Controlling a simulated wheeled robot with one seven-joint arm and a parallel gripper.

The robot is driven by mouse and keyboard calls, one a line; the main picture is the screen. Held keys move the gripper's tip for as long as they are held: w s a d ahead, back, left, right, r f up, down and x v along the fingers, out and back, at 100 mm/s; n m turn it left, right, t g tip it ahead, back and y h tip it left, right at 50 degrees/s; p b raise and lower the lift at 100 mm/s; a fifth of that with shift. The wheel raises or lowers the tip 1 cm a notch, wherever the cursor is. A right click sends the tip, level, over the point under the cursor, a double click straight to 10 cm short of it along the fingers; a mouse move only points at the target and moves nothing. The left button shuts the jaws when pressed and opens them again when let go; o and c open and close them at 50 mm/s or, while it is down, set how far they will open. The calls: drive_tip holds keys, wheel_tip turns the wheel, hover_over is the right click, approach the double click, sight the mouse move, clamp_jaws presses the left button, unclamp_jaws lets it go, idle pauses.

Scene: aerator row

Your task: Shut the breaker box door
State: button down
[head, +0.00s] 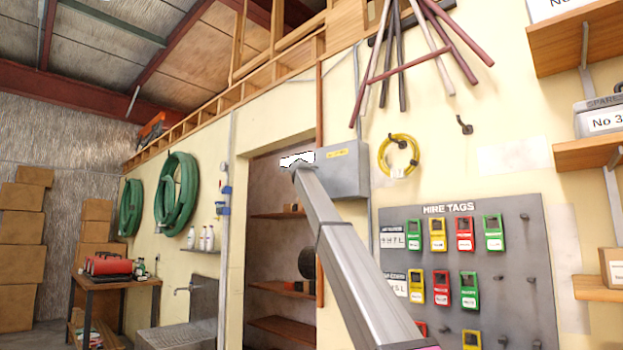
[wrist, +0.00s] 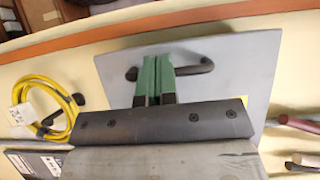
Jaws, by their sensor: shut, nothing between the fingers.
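The grey breaker box (head: 345,172) is fixed to the cream wall beside the doorway, with a yellow label on it. In the wrist view its grey door (wrist: 226,52) fills the upper middle and carries a dark bar handle (wrist: 196,69). My gripper's green fingers (wrist: 158,72) are shut together with nothing between them. They overlap the handle's middle in that view; I cannot tell whether they touch it. In the head view my arm reaches up to the box's left side, and the fingers are not clearly seen. How far the door stands open is unclear.
A coiled yellow cable (head: 398,155) hangs right of the box. Below it is the grey hire tags board (head: 520,262). Metal poles (head: 399,60) hang above. The doorway with wooden shelves (head: 277,215) opens to the left.

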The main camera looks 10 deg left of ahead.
drive_tip(key=w, duration=0.2)
drive_tip(key=shift+w+d, duration=0.35)
drive_tip(key=shift+d, duration=0.05)
drive_tip(key=shift+d, duration=0.1)
drive_tip(key=shift+s, duration=0.1)
